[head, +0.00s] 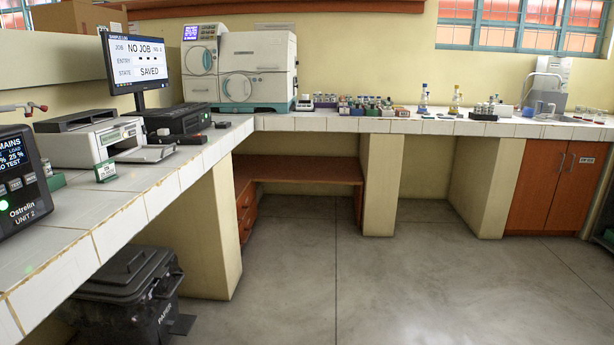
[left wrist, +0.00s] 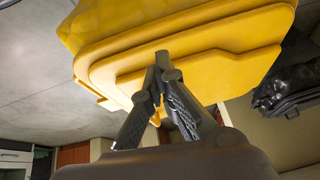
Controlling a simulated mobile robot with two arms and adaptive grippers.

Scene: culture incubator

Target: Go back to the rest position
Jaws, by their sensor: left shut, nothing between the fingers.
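My left gripper (left wrist: 165,70) shows in the left wrist view with its grey fingers brought together at the tips, empty. Behind the fingertips is a large yellow bin-like object (left wrist: 190,45) with a broad rim; I cannot tell whether the fingers touch it. Neither gripper shows in the head view, and my right gripper is in no view.
A tiled bench (head: 135,215) runs along the left and back, holding a monitor (head: 136,62), a printer (head: 85,145) and a white machine (head: 258,65). A black lidded bin (head: 125,290) stands beneath its left side. The grey floor (head: 400,285) ahead is clear.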

